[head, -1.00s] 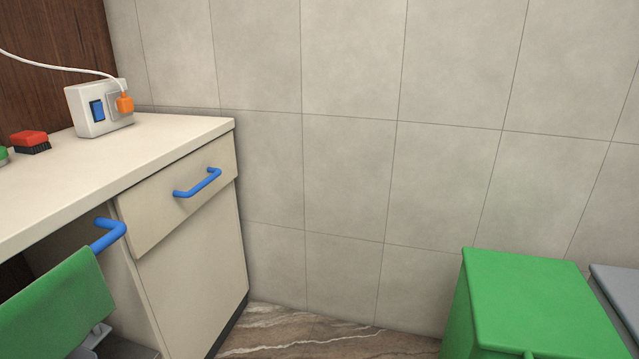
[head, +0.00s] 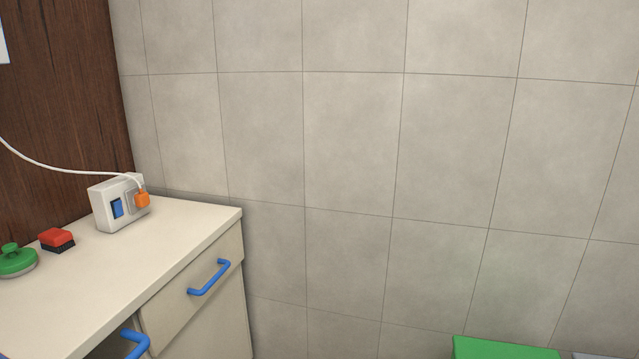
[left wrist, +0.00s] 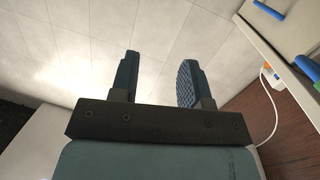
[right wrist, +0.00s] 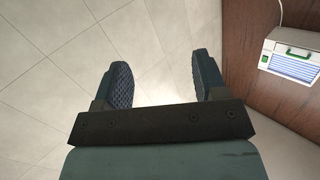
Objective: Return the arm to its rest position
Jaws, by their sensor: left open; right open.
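My left gripper (left wrist: 158,80) shows in the left wrist view with its two fingers apart and nothing between them. My right gripper (right wrist: 158,82) shows in the right wrist view, also open and empty. Neither gripper nor arm shows in the head view. Both grippers hang clear of any object, with pale tiles behind them.
A cream counter (head: 140,262) stands at left with blue handles (head: 209,278). A green bin (head: 505,348) is at lower right.

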